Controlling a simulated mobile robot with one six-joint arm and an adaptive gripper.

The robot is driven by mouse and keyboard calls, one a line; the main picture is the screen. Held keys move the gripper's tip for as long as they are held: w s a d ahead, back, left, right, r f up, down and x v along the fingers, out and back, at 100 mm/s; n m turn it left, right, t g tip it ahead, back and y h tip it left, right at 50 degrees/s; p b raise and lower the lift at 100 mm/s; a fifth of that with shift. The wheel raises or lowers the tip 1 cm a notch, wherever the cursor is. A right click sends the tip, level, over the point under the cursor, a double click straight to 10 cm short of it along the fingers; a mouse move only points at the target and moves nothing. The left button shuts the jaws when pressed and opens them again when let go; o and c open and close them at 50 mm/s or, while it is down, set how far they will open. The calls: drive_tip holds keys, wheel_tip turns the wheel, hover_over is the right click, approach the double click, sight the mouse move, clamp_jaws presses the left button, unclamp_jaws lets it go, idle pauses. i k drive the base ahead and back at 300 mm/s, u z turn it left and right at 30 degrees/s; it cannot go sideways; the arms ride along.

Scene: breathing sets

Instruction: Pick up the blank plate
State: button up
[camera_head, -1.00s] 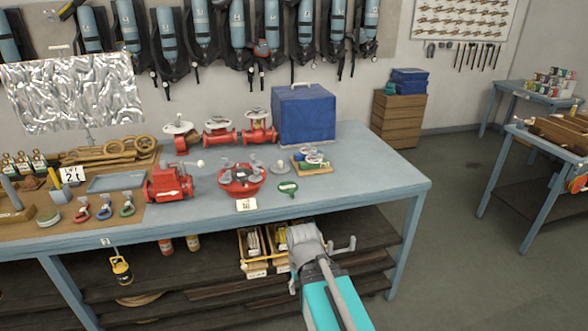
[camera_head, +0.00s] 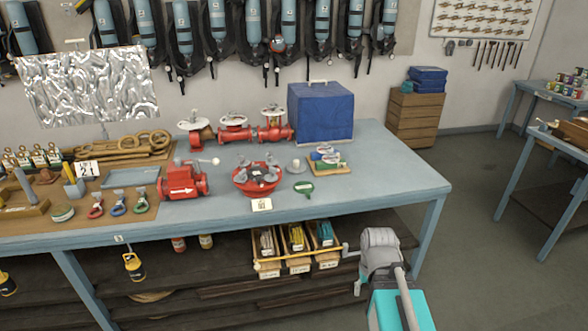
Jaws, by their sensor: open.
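Several small pieces lie on the long blue table (camera_head: 400,190). I cannot tell for sure which is the blank plate. A small round grey piece (camera_head: 298,165) lies right of the round red flanged part (camera_head: 257,178), and a pale card (camera_head: 262,205) sits at the front edge. A shallow blue-grey tray (camera_head: 130,177) is at the left. My gripper (camera_head: 351,268) is below the tabletop level in the picture, in front of the table's right part. Its jaws are open and appear empty, apart from the table pieces.
A blue box (camera_head: 320,111) and red valves (camera_head: 234,133) stand at the back. A red pump-like body (camera_head: 182,181) is left of centre. Wooden bins (camera_head: 297,262) sit on the lower shelf near my gripper.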

sight(296, 167)
drive_tip(key=z, duration=0.1)
drive_tip(key=i, duration=1)
drive_tip(key=u, duration=0.05)
